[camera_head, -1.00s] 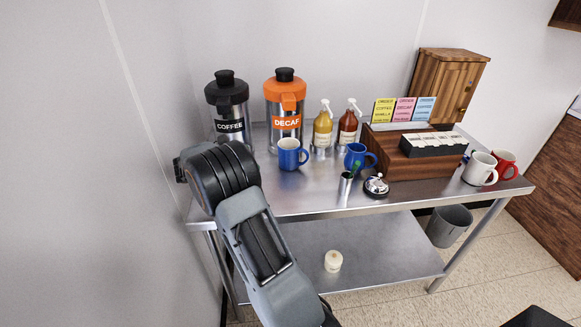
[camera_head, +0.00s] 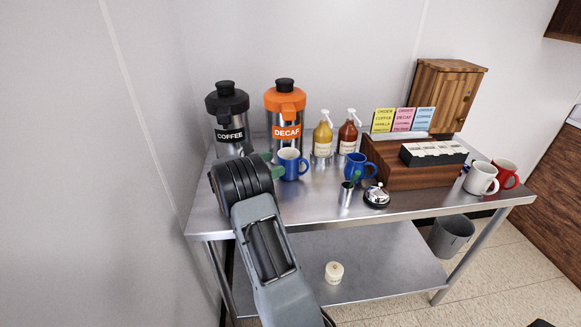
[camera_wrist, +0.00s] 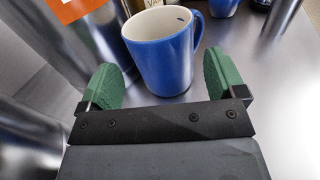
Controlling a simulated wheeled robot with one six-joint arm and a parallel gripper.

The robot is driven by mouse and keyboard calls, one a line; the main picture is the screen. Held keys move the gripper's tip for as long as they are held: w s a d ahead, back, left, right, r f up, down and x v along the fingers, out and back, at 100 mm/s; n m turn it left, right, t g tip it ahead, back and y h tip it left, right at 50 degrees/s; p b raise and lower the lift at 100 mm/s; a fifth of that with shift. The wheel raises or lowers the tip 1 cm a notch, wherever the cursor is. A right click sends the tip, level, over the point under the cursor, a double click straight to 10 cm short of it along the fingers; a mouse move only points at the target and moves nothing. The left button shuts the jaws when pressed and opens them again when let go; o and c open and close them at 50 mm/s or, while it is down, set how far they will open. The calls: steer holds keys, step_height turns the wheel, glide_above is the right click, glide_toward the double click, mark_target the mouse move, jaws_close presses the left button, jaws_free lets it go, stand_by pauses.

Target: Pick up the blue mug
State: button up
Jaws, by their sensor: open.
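A blue mug (camera_head: 289,163) with a white inside stands upright on the steel table in front of the orange-topped decaf dispenser. Its handle points right. In the wrist view the same blue mug (camera_wrist: 164,58) is straight ahead, just beyond and partly between the green fingertips. My gripper (camera_wrist: 168,85) is open, with one finger on each side and nothing held. In the head view my gripper (camera_head: 274,165) is at the mug's left side, partly hidden by my arm. A second, rounder blue mug (camera_head: 357,166) stands further right, by the wooden organizer.
A black coffee dispenser (camera_head: 228,112) and the decaf dispenser (camera_head: 285,105) stand behind. Two pump bottles (camera_head: 323,136), a steel cup (camera_head: 346,194), a bell (camera_head: 376,196) and a wooden organizer (camera_head: 385,177) are to the right. White (camera_head: 481,180) and red mugs (camera_head: 507,176) stand at the right end.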

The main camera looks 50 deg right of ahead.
mark_target(279, 161)
steer(key=x, duration=0.5)
steer(key=shift+p, duration=0.4)
steer(key=shift+c, duration=0.3)
steer(key=shift+r, duration=0.1)
steer(key=c, duration=0.8)
steer(key=shift+c, duration=0.2)
steer(key=shift+r, duration=0.15)
